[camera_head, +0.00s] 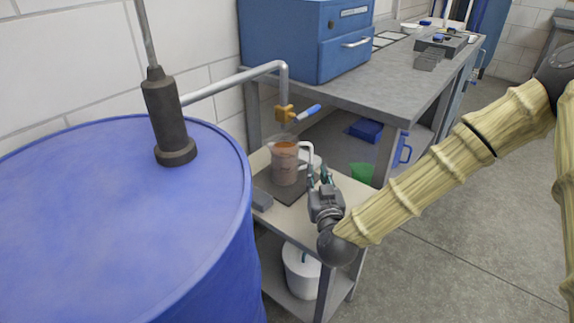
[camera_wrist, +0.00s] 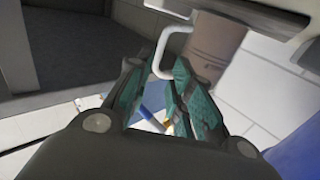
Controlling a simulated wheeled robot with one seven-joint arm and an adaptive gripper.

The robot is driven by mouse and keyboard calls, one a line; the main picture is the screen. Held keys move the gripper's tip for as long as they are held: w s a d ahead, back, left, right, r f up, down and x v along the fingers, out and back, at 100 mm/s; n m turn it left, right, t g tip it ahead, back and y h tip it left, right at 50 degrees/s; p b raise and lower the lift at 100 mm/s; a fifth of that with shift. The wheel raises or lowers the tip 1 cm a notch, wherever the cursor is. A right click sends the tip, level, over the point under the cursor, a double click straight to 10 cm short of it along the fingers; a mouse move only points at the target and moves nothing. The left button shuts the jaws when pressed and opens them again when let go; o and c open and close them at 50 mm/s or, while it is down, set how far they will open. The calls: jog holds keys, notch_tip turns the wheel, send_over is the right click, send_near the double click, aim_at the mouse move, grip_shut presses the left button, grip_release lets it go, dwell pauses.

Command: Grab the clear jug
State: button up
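The clear jug (camera_head: 284,163) stands upright on a dark square plate on the small side table, with brownish-orange contents and a pale handle on its right. My gripper (camera_head: 319,175) is just right of the jug, its fingers pointing toward the handle. In the wrist view my gripper (camera_wrist: 157,66) has its two teal fingers apart, with the white handle (camera_wrist: 162,48) showing between their tips. The jug body (camera_wrist: 213,48) lies beyond the fingers, upper right. I cannot tell whether a finger touches the handle.
A brass tap with a blue lever (camera_head: 285,113) hangs over the jug. A large blue drum (camera_head: 110,230) stands at left. A grey bench (camera_head: 400,75) rises behind. A white container (camera_head: 300,270) sits on the lower shelf. Open floor lies at right.

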aim_at(311, 155)
jog(key=shift+w+a+b, duration=0.25)
jog(key=shift+w+a, duration=0.05)
jog(key=shift+w, duration=1.4)
jog(key=shift+w+a+b, duration=0.25)
jog(key=shift+w+a, duration=0.1)
jog(key=shift+w, duration=1.35)
jog(key=shift+w+a+b, duration=0.25)
jog(key=shift+w+a, duration=0.05)
jog(key=shift+w, duration=1.4)
grip_shut()
